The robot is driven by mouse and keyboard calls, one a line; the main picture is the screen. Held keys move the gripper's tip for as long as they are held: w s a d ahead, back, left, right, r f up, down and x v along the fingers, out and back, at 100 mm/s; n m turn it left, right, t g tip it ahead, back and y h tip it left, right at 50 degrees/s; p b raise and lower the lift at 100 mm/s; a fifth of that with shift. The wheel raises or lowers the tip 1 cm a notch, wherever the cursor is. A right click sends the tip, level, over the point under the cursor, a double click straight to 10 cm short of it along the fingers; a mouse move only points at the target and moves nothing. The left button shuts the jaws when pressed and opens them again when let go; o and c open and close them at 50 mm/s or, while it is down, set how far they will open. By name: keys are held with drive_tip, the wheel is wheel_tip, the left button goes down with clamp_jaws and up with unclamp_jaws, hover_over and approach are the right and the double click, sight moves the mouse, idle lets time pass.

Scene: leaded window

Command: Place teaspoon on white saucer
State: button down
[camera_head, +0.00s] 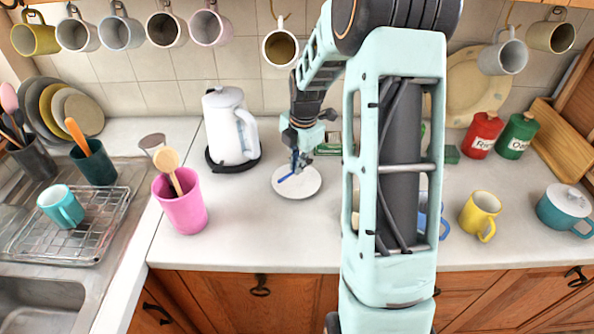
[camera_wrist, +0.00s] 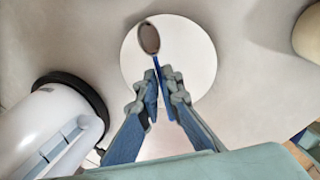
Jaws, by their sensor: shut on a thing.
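The white saucer (camera_head: 312,183) lies on the counter to the right of the kettle. It also shows in the wrist view (camera_wrist: 195,50). My gripper (camera_head: 300,166) is over the saucer. In the wrist view my gripper (camera_wrist: 158,80) is shut on the teaspoon's blue handle. The teaspoon (camera_wrist: 149,38) has a dark oval bowl that points away from my gripper and lies over the saucer's upper left part. In the head view only a short blue piece of the teaspoon (camera_head: 286,177) shows. I cannot tell whether the spoon touches the saucer.
A white kettle (camera_head: 231,127) on a dark base stands close left of the saucer. A pink cup (camera_head: 180,207) holding a wooden spoon is at the front left. A yellow mug (camera_head: 481,214) stands at the right. Counter in front of the saucer is clear. Several mugs hang above.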

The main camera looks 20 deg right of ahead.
sight(296, 181)
wheel_tip(296, 181, down, 3)
drive_tip(key=shift+r, duration=0.2)
drive_tip(key=shift+s, duration=0.1)
drive_tip(key=shift+f+b, duration=0.45)
drive_tip(key=shift+f, duration=0.1)
drive_tip(key=c, duration=2.1)
unclamp_jaws()
drive_tip(key=shift+r, duration=0.1)
drive_tip(key=shift+r+p, duration=0.5)
drive_tip(key=r, duration=0.4)
drive_tip(key=s+r, duration=0.1)
drive_tip(key=r, duration=0.3)
drive_tip(key=s+r, duration=0.1)
drive_tip(key=r, duration=0.2)
drive_tip(key=shift+s+r+b, duration=0.15)
drive_tip(key=shift+r+b, duration=0.2)
drive_tip(key=shift+r, duration=0.05)
